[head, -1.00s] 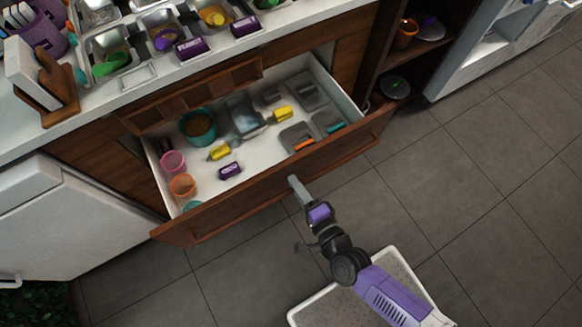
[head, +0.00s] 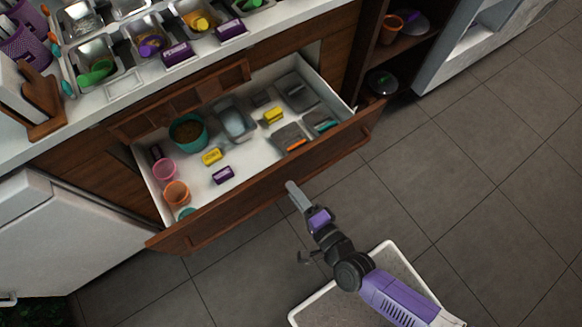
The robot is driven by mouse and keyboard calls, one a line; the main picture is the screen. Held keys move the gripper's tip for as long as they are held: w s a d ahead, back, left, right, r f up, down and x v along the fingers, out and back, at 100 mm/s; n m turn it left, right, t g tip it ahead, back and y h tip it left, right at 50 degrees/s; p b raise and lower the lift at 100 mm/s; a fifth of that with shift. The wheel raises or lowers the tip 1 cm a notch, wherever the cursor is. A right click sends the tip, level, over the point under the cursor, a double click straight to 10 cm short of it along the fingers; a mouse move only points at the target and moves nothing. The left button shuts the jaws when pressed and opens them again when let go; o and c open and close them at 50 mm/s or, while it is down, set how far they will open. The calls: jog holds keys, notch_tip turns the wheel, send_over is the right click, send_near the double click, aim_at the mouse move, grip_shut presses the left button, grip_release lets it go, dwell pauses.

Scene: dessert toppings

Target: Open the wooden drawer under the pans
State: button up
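The wooden drawer (head: 270,182) under the counter pans is pulled well out. Its white inside (head: 215,205) shows cups, small packets and grey containers. Metal pans (head: 90,68) stand on the counter above it. My gripper (head: 292,190) is in front of the drawer's front panel, near its middle and seemingly apart from it. From this view the fingers look close together, and I cannot tell whether they are open or shut.
A white appliance (head: 55,235) stands left of the drawer. An open shelf (head: 405,50) with a pot and lids is at the right. The tiled floor (head: 480,180) to the right is clear.

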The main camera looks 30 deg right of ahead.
jog(key=s, duration=0.3)
jog(key=s+r, duration=0.1)
jog(key=s, duration=0.1)
jog(key=shift+s+r, duration=0.1)
jog(key=shift+s, duration=0.3)
